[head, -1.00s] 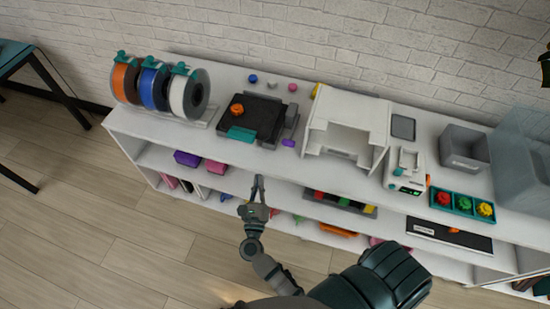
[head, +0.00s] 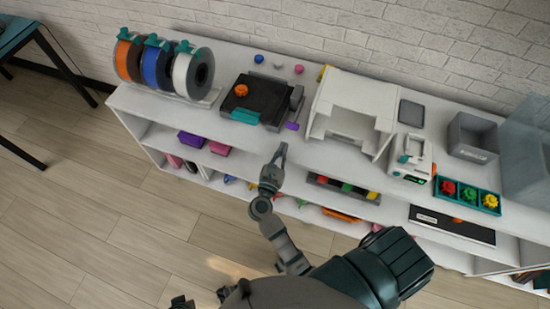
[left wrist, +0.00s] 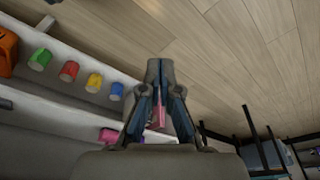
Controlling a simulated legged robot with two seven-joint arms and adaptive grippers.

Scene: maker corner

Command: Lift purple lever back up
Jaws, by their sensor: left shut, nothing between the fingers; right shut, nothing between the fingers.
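The purple lever (head: 292,126) sticks out low at the front right of a black machine (head: 253,100) on the top shelf. My right gripper (head: 281,149) is shut and empty, just in front of the lever and apart from it in the picture. My left gripper (left wrist: 158,68) is shut in the left wrist view, with nothing held. A pink patch shows behind its fingers there. The lever cannot be made out in the left wrist view.
A white open box (head: 350,112) stands close to the right of the lever. Filament spools (head: 158,75) stand on the left. A teal tray (head: 467,195) with coloured knobs is at the right. The white shelf's front edge lies below the right gripper's tip.

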